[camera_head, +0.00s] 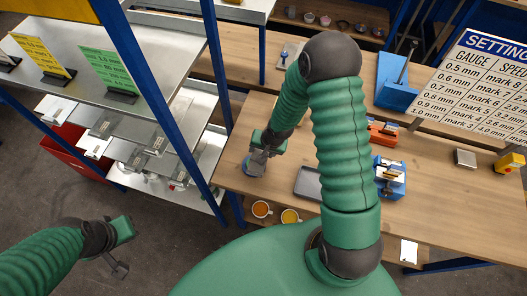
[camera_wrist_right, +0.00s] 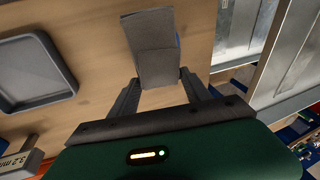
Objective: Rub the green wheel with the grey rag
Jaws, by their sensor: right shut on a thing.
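My right gripper (camera_head: 259,153) is shut on the grey rag (camera_head: 257,161) at the left end of the wooden bench. In the right wrist view the rag (camera_wrist_right: 150,50) hangs folded between the two fingertips (camera_wrist_right: 158,92). A round blue thing (camera_head: 249,171) shows just under the rag, partly hidden by it; a blue sliver shows beside the rag in the wrist view. I cannot make out a green wheel in either view. My left gripper (camera_head: 119,262) hangs over the floor at lower left, away from the bench, its jaws unclear.
A grey tray (camera_head: 308,183) lies right of my right gripper, with a blue device (camera_head: 389,178) beyond my arm. Two cups (camera_head: 262,209) (camera_head: 290,216) stand below the bench edge. A metal shelf rack (camera_head: 140,50) with blue posts stands at left.

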